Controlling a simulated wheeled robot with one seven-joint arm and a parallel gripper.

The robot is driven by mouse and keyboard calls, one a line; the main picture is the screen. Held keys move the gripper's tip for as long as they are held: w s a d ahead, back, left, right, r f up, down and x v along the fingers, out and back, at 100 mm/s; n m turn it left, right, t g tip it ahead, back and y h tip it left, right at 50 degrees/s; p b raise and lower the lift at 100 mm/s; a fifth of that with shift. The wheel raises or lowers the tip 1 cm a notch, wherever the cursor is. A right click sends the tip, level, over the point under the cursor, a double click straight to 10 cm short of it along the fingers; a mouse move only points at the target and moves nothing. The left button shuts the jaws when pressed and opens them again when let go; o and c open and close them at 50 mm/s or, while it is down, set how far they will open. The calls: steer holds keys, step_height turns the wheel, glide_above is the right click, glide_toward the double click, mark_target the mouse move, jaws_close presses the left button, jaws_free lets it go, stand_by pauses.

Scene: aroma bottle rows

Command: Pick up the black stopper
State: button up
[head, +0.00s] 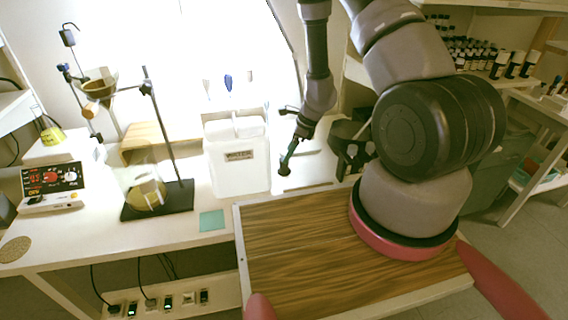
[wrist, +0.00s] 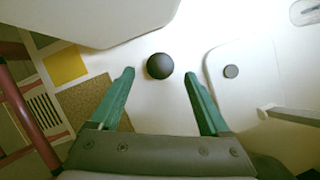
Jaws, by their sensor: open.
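The black stopper (wrist: 160,66) shows in the wrist view as a dark round shape on a white surface. It lies between and slightly beyond my gripper's green fingertips (wrist: 159,76). The fingers are spread apart, with a gap on both sides of the stopper, and hold nothing. In the head view my gripper (head: 285,164) points down over the white bench, just right of the labelled white container.
The white container (head: 238,165) stands close left of my gripper in the head view. A stand with a rod (head: 160,140) is farther left. In the wrist view a pale panel with a small dark disc (wrist: 231,71) lies to the right.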

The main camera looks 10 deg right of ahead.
steer(key=x, duration=0.5)
steer(key=shift+w, duration=0.2)
steer(key=c, duration=1.2)
steer(key=shift+r, duration=0.2)
